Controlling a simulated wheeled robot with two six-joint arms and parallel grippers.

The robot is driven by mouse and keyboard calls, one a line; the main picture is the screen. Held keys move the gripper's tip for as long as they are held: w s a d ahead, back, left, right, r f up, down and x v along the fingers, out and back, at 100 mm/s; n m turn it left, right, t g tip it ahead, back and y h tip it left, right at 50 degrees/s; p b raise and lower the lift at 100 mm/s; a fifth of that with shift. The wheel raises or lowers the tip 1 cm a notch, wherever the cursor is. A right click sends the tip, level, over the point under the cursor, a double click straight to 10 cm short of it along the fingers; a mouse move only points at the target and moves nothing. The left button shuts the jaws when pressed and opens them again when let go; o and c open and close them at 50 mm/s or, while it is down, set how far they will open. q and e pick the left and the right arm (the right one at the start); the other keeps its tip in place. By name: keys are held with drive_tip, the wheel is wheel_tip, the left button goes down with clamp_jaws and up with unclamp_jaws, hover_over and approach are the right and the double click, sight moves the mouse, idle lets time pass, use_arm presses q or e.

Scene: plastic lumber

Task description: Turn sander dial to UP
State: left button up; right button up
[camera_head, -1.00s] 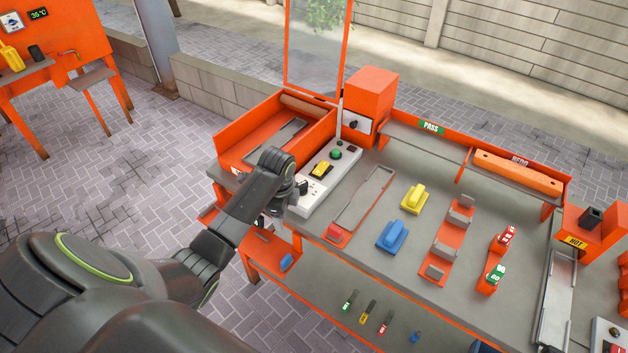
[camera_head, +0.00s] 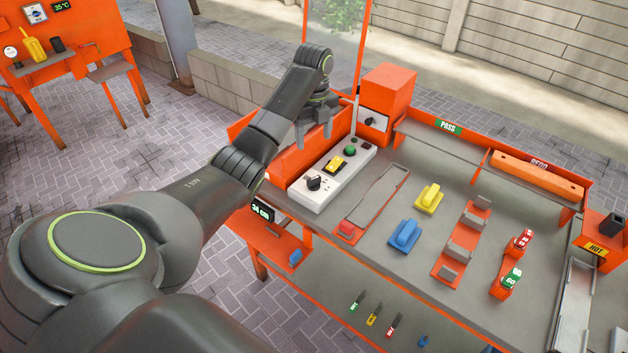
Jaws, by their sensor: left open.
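A long white control panel (camera_head: 334,178) lies at the table's left side. It carries a black dial (camera_head: 314,183), a yellow switch (camera_head: 336,164) and a green button (camera_head: 350,150). A second dark dial (camera_head: 371,121) is on the light front plate of the orange box (camera_head: 389,92) behind. I cannot tell which dial is the sander's, and neither setting is readable. My left gripper (camera_head: 314,140) is open and empty, fingers pointing down, above and left of the panel's far end. It looks apart from both dials. My right gripper is not in view.
An orange tray (camera_head: 283,162) is partly hidden behind my left arm. A clear orange-framed screen (camera_head: 330,45) stands behind. Blue (camera_head: 404,236) and yellow (camera_head: 429,198) blocks and an orange rack (camera_head: 461,240) sit to the right. Bare grey tabletop lies between them.

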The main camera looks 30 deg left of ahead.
sight(314, 179)
use_arm(q)
wheel_tip(314, 179, down, 13)
drive_tip(key=shift+f, duration=0.75)
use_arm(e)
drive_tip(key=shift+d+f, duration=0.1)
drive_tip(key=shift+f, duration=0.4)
use_arm(q)
drive_tip(key=shift+c, duration=0.3)
drive_tip(key=c, duration=0.9)
